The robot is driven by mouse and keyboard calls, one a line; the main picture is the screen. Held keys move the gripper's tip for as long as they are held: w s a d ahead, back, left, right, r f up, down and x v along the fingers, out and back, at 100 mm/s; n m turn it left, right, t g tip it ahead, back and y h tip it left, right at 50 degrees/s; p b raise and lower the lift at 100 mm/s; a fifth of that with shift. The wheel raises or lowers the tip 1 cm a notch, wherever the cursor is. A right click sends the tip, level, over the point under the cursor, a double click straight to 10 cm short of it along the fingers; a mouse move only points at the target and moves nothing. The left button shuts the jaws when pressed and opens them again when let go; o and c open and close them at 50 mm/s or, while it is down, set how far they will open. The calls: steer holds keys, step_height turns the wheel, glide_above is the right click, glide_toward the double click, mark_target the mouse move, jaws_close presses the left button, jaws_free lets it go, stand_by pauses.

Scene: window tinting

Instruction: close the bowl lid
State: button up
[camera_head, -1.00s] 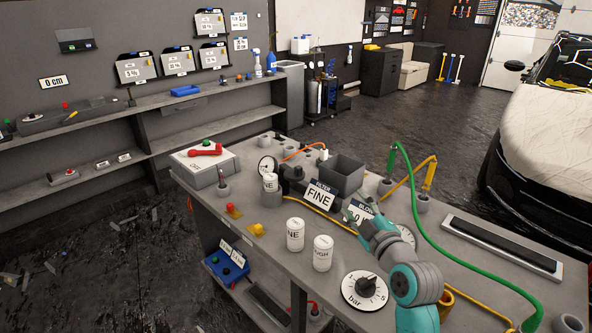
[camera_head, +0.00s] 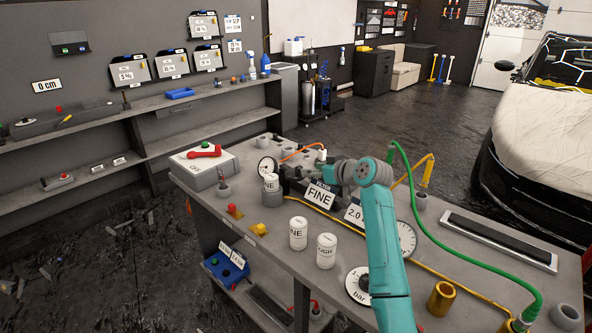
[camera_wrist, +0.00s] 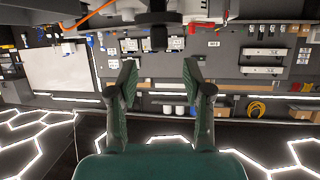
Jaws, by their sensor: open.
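My gripper (camera_wrist: 159,78) is open in the wrist view, with its two dark green fingers apart and nothing between them. A dark round part with a short black stem (camera_wrist: 158,28) is close at the top of that view, beyond the fingertips. I cannot tell whether it is the bowl lid. In the head view my arm bends over the bench beside the FINE sign (camera_head: 319,195), and its wrist hides the grey open box area. The fingers cannot be made out there. No bowl or lid is clearly identifiable.
White canisters (camera_head: 298,233) and (camera_head: 326,250) stand on the bench (camera_head: 275,250) front. A red-handled box (camera_head: 204,165) is left. A green hose (camera_head: 440,232) arcs right of my arm. A brass cup (camera_head: 441,298) and dark tray (camera_head: 497,240) are right.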

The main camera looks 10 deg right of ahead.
mark_target(299, 166)
steer(key=x, duration=0.8)
steer(key=shift+w, duration=0.2)
jaws_close()
